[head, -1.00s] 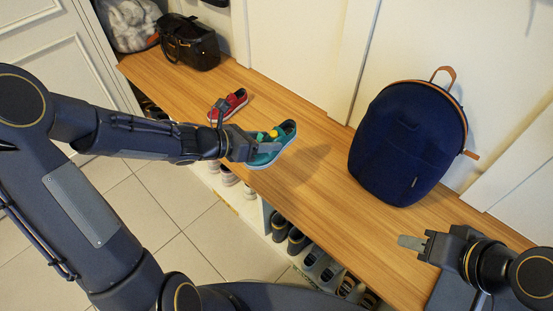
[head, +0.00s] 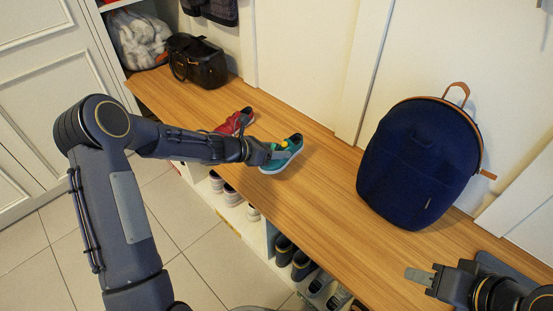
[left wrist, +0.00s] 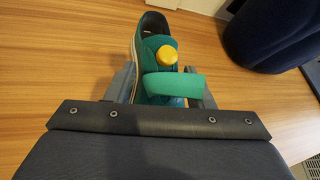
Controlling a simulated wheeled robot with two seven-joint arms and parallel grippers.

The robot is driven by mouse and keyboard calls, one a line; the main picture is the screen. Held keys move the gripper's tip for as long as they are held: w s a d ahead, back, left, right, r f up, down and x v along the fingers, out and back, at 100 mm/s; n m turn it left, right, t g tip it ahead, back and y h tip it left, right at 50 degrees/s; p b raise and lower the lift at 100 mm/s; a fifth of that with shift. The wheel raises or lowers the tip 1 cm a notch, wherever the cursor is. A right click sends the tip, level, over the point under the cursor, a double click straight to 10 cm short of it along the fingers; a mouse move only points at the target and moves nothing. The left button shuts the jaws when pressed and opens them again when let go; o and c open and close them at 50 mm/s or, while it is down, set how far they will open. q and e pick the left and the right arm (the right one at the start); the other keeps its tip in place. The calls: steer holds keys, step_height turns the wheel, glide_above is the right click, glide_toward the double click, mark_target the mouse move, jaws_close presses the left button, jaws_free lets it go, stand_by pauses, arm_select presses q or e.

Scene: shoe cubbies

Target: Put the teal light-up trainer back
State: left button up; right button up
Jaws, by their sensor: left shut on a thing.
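The teal trainer (head: 285,158) has a yellow round piece on top and a pale sole, and is on or just above the wooden bench top; I cannot tell which. My left gripper (head: 272,153) is shut on it. In the left wrist view the teal trainer (left wrist: 155,45) sits between the two fingers, its green strap across the near end and its opening pointing away. My right gripper (head: 420,277) is at the lower right over the bench, with no object seen in it; its finger gap is unclear.
A red shoe (head: 236,121) lies on the bench (head: 330,195) close behind my left gripper. A navy backpack (head: 420,160) stands to the right, a black bag (head: 196,60) at the far left. Cubbies under the bench hold several shoes, including a dark pair (head: 293,256).

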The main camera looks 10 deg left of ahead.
arm_select(q)
steer(key=f, duration=0.2)
steer(key=w+f+b, duration=0.1)
steer(key=f, duration=0.1)
steer(key=shift+a+f, duration=0.1)
steer(key=shift+f, duration=0.05)
steer(key=shift+f+b, duration=0.1)
steer(key=shift+b, duration=0.3)
steer(key=o, duration=0.9)
